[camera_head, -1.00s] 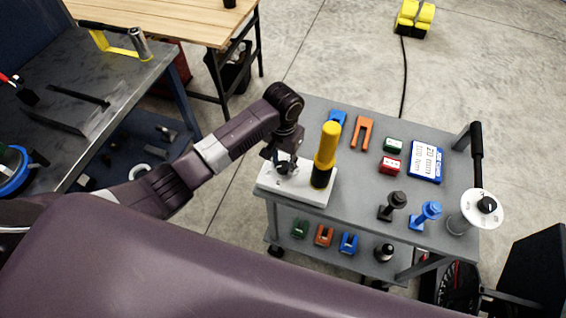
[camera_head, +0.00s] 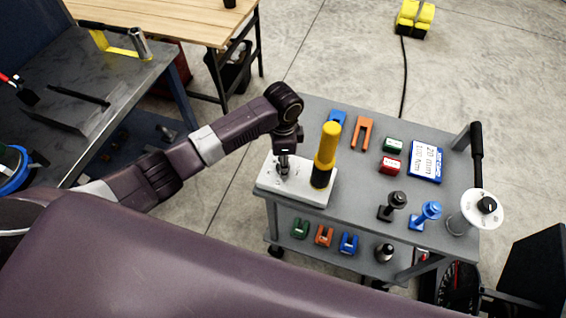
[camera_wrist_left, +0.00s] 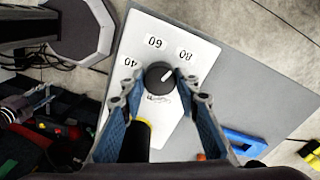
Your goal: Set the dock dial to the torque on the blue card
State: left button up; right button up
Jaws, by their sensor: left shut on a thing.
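The white dock (camera_head: 308,197) sits at the near left corner of the grey cart. Its black dial knob (camera_wrist_left: 158,76) shows in the left wrist view, with 40, 60 and 80 printed around it. The white pointer mark is towards the 80. My left gripper (camera_head: 283,168) points down at the dock; its blue-padded fingers (camera_wrist_left: 160,92) are on either side of the knob, shut on it. A yellow and black tool (camera_head: 326,155) stands upright in the dock. The blue card (camera_head: 426,161) lies on the cart; its small print seems to read 20 mm and 100 Nm. My right gripper is out of view.
A workbench (camera_head: 100,90) stands at the left.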

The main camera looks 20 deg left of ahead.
pick_arm(q)
jog(key=m, duration=1.3)
jog(key=shift+m, duration=0.3)
dwell(0.4)
jog(key=o, duration=1.2)
jog(key=shift+c, duration=0.2)
notch_tip(320, 180, up, 12)
